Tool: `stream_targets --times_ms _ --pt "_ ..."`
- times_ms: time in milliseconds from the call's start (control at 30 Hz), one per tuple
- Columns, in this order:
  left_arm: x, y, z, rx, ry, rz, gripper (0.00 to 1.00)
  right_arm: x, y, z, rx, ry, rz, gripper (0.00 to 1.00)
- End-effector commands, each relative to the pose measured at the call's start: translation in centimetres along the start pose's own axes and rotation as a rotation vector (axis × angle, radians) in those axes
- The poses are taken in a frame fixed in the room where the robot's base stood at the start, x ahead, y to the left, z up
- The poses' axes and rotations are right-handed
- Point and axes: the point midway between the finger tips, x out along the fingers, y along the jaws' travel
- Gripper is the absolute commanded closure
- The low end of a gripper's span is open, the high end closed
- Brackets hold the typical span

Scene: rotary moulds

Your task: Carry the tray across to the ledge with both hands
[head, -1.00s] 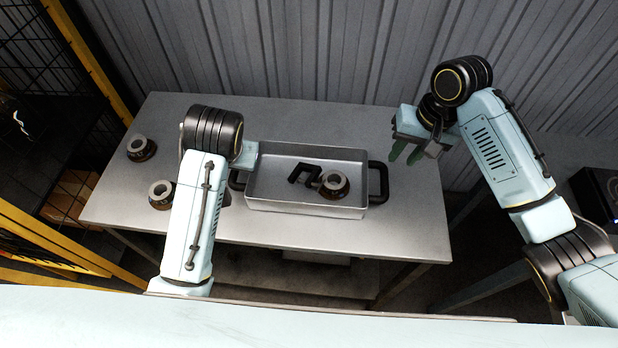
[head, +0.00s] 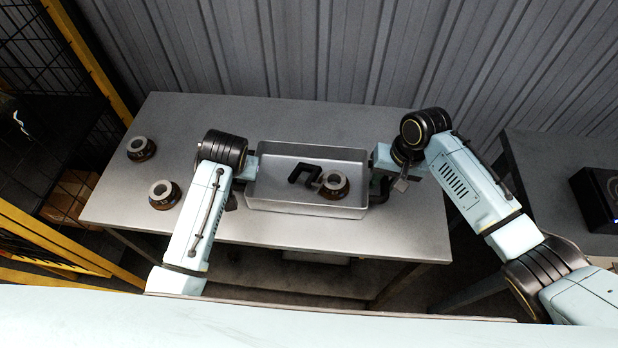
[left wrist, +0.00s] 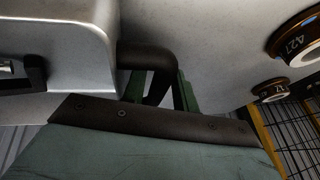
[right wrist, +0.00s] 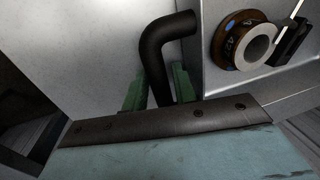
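The grey metal tray (head: 300,207) rests on the table and holds a dark ring-shaped part (head: 334,185) and a black angular piece (head: 304,173). My left gripper (left wrist: 160,92) is at the tray's left end. Its green fingers stand open on both sides of the black left handle (left wrist: 150,55). My right gripper (right wrist: 158,92) is at the right end, with its green fingers open around the black right handle (right wrist: 158,45). In the head view, the left handle and most of both finger pairs are hidden by my arms.
Two ring-shaped parts, one farther back (head: 141,148) and one nearer (head: 164,194), stand on the table (head: 270,112) left of the tray. A second dark surface (head: 545,150) with a black box (head: 602,195) is at the right. A yellow-framed mesh fence (head: 85,60) stands at the left.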

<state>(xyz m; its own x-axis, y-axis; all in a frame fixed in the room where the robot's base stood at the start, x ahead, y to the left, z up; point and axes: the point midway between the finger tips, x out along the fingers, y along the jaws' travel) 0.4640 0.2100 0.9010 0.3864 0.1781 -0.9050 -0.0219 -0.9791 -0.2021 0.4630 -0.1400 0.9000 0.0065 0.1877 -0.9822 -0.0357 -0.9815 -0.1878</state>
Motion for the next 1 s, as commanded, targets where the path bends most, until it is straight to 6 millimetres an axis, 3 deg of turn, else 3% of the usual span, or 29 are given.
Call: stream_targets --times_ms 67,267,1000 --pt "0.0 0.0 0.0 0.0 0.0 0.0 0.74 0.0 0.0 0.0 0.0 0.0 0.0 0.75" --pt "0.0 0.0 0.0 0.0 0.0 0.0 1.0 0.0 0.0 0.0 0.0 0.0 0.0 1.0" --pt "-1.2 -0.3 -0.6 -0.001 0.005 -0.001 1.0 -1.4 -0.3 -0.1 0.0 0.004 -0.002 1.0"
